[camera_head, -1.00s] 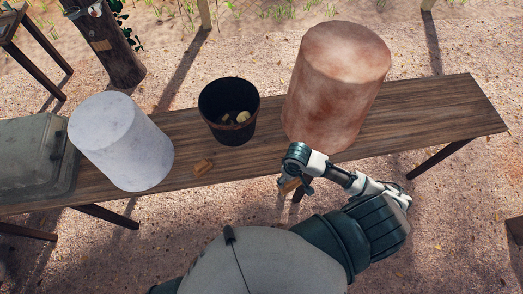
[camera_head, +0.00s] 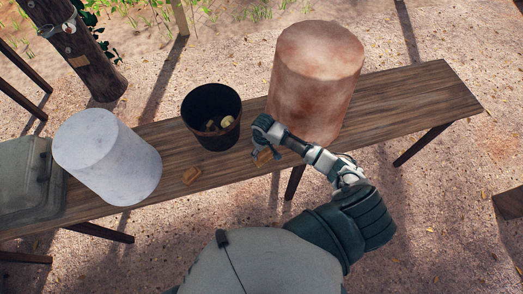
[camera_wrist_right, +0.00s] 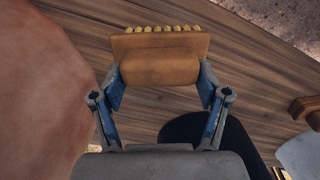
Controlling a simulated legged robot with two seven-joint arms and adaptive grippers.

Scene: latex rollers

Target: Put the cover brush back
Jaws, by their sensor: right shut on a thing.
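My right gripper (camera_head: 263,146) is shut on a brush (camera_head: 266,156) with a brown wooden body. In the right wrist view the brush (camera_wrist_right: 158,62) sits between the fingertips (camera_wrist_right: 160,80), with a row of yellowish bristles along its far edge. In the head view the brush is over the bench's near edge, right of the black bucket and in front of the reddish cylinder. A second brown wooden block (camera_head: 192,174) lies on the bench left of it. My left gripper is not in view.
The bench's right end is clear.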

